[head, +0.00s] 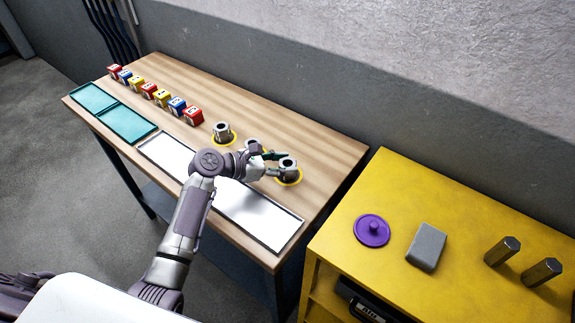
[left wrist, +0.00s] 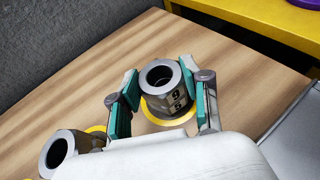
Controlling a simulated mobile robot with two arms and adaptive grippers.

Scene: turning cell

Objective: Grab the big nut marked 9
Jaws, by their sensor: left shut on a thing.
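Whether the nut touches the table is hard to tell. My right gripper is not in view.
Another nut (head: 222,131) stands on its yellow ring to the left; one between (head: 252,144) is partly hidden by my gripper. Numbered coloured blocks (head: 161,97), a teal tray (head: 127,125) and a white panel (head: 262,219) share the wooden table. A yellow cabinet (head: 470,225) stands right.

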